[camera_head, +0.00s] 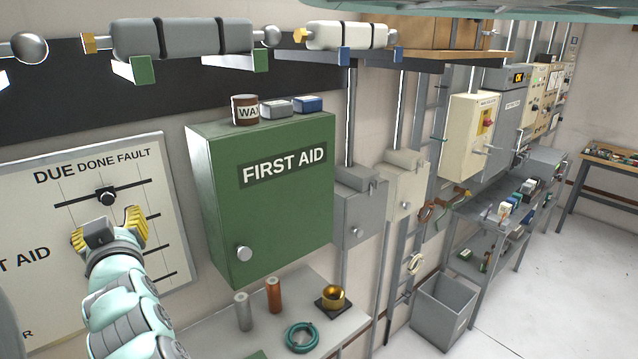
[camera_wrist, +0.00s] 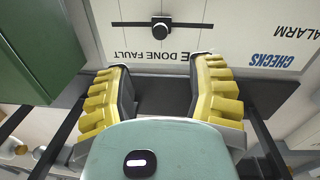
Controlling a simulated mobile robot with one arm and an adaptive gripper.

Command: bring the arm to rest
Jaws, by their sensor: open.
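My gripper (camera_head: 110,226) is at the lower left of the head view, raised in front of a white status board (camera_head: 35,195). Its two yellow-padded fingers are spread apart with nothing between them. In the wrist view the open fingers (camera_wrist: 162,68) point toward the board (camera_wrist: 225,25), which appears upside down. A black sliding knob on a rail (camera_head: 107,196) is just above the gripper in the head view. The same knob (camera_wrist: 160,30) lies beyond the fingertips in the wrist view, apart from them. My pale green arm rises from the bottom edge.
A green first aid cabinet (camera_head: 262,200) stands out from the wall right of the gripper. Below it, a bench (camera_head: 260,335) holds cylinders, a teal coil (camera_head: 302,337) and a brass part (camera_head: 333,297). A shelf with insulators runs above. Open floor (camera_head: 540,280) lies right.

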